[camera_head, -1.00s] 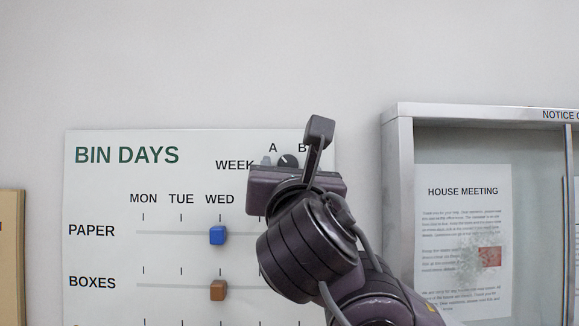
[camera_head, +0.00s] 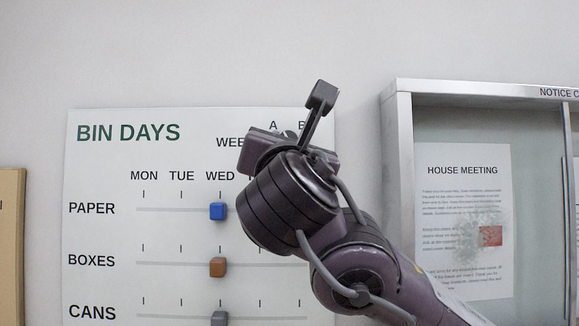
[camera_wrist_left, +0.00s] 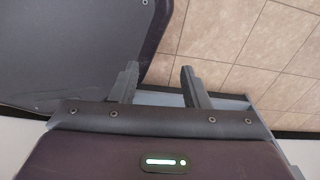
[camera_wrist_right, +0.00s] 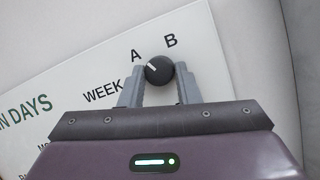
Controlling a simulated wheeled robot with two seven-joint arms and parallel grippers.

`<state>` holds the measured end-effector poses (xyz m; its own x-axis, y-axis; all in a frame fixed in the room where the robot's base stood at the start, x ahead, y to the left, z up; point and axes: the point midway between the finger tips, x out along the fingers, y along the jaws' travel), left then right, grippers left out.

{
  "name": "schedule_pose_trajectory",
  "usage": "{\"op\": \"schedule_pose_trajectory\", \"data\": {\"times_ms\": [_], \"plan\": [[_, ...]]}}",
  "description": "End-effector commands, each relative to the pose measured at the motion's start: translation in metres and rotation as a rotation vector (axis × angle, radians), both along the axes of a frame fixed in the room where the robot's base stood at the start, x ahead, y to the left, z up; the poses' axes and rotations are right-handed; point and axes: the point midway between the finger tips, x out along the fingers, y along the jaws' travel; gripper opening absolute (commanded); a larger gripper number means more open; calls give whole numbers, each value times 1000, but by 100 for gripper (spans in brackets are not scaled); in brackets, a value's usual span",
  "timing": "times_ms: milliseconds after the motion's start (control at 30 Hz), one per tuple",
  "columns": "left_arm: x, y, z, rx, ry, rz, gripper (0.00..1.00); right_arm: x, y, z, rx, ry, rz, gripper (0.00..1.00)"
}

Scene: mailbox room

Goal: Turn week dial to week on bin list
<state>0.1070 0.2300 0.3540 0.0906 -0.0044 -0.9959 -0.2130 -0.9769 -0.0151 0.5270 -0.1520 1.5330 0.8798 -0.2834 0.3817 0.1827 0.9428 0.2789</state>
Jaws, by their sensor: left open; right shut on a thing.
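The week dial (camera_wrist_right: 158,69) is a round black knob with a white pointer mark on the bin-days board (camera_head: 110,160). In the right wrist view its mark points up-left, toward the letter A (camera_wrist_right: 135,56); the letter B (camera_wrist_right: 171,40) is to the upper right. My right gripper (camera_wrist_right: 160,76) is shut on the dial, a finger on each side. In the head view my right gripper and wrist hide most of the dial and part of the WEEK label. My left gripper (camera_wrist_left: 160,75) is open and empty, away from the board. No bin list stating a week is readable.
Day sliders sit below: a blue one (camera_head: 217,211), a brown one (camera_head: 217,267) and a grey one (camera_head: 219,318), all under WED. A glass notice case (camera_head: 398,150) with a House Meeting sheet (camera_head: 462,200) stands right. A tan board edge (camera_head: 10,240) shows left.

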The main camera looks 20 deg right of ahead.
Motion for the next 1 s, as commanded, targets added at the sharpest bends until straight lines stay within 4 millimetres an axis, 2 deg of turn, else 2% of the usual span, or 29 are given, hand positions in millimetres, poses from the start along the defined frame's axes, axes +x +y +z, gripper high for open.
{"op": "schedule_pose_trajectory", "data": {"times_ms": [33, 100, 400, 500, 600, 800, 1000], "plan": [[0, 0, -18, 0, -1, 0, 42, -1, 1, -7, 39, -16, 1, 7], [0, 0, -30, 0, -1, 0, 42, -1, 2, -7, 99, -33, 1, 7], [1, 0, -63, 1, 2, 0, 42, 0, 5, -3, 371, -109, 1, 7], [29, -4, -59, 0, -18, 4, 42, 0, 5, -2, 464, -135, 0, 7], [41, -7, -58, -2, -21, 5, 42, 0, 6, -1, 554, -160, 0, 7], [56, -10, -55, -3, -27, 7, 42, 1, 7, 2, 735, -213, 0, 7], [61, -11, -54, -4, -29, 8, 42, 2, 8, 3, 900, -259, -2, 7]]}}
